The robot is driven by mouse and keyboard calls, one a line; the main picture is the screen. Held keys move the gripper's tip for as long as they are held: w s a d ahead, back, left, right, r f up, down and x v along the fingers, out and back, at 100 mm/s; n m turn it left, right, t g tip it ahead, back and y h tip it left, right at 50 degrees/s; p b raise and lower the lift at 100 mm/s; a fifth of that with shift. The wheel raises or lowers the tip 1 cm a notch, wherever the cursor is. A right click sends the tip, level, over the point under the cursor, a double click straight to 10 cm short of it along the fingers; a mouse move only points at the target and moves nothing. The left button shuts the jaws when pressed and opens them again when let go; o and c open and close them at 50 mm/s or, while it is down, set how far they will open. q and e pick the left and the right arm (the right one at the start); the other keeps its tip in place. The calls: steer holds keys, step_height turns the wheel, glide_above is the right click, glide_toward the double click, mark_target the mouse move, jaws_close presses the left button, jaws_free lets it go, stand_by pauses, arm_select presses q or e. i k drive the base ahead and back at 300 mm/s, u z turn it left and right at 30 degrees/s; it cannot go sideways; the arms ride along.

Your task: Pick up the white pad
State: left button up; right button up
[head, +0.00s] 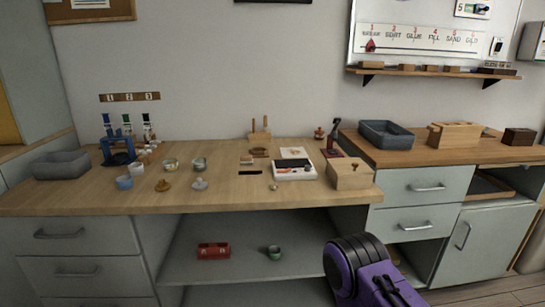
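A flat white, pad-like thing (295,171) lies on the wooden worktop, right of centre. Small dark and red items rest on it, and I cannot tell whether it is a pad or a shallow tray. A smaller pale sheet (294,153) lies just behind it. A purple and black link of my arm enters at the bottom, right of centre, well in front of the worktop. No gripper fingers show, and my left arm is out of view.
A wooden box (349,174) stands close to the right of the white thing. Small cups and lids (164,185) and a grey bin (61,164) are at left. Another grey bin (386,134) sits on the higher counter (400,157). The worktop's front strip is mostly clear.

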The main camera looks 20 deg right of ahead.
mark_target(244, 159)
steer(key=k, duration=0.5)
steer(key=z, duration=1.05)
steer(key=i, duration=1)
steer(key=u, duration=0.75)
